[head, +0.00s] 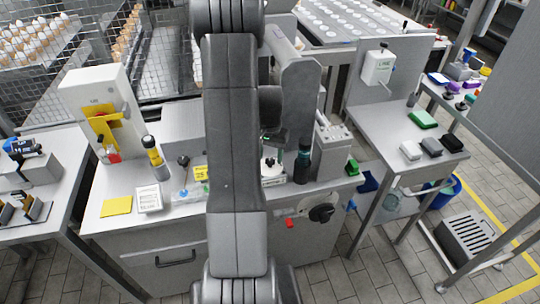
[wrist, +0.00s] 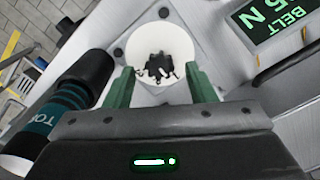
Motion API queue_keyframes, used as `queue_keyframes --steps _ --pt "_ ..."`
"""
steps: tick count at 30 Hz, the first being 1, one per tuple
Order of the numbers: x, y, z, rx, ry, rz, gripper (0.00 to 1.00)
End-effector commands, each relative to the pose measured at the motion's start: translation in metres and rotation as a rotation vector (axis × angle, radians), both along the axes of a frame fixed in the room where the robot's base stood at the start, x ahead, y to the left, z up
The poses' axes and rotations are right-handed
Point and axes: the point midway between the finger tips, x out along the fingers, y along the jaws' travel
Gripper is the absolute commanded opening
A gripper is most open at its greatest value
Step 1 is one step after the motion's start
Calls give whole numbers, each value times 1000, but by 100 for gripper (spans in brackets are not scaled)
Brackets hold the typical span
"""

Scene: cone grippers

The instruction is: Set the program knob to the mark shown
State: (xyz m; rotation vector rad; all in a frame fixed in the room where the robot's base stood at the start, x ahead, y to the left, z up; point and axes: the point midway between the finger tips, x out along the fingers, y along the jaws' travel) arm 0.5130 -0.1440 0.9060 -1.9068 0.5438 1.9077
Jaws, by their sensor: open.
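A large black knob (head: 322,213) sits on a pale dial on the front panel of the steel bench, right of my arm; its pointer and marks are too small to read. A small red piece (head: 289,223) is left of it. My gripper (wrist: 160,70) is open in the wrist view, its two green fingers apart. Between and beyond the fingertips is a black lobed part (wrist: 160,67) on a white disc (wrist: 148,38). I cannot tell whether the fingers touch it. In the head view my arm hides most of the gripper, which is over the bench top, above the front-panel knob.
A dark bottle-like tool with a teal band (wrist: 62,110) stands close left of the fingers; it also shows in the head view (head: 302,163). A "BELT 5 N" display (wrist: 270,18) is at upper right. Floor before the bench is clear.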

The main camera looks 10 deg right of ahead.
Motion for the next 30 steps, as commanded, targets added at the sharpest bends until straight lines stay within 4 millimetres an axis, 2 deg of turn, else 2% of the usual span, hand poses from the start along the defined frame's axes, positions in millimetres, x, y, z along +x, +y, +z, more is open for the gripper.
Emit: queue_keyframes --steps 6,14,21,30 --pt "0 0 -12 0 0 0 50" --pt "0 0 -13 0 0 0 50" --pt "0 0 -12 0 0 0 6" --pt "0 0 -13 -1 -1 -35 6"
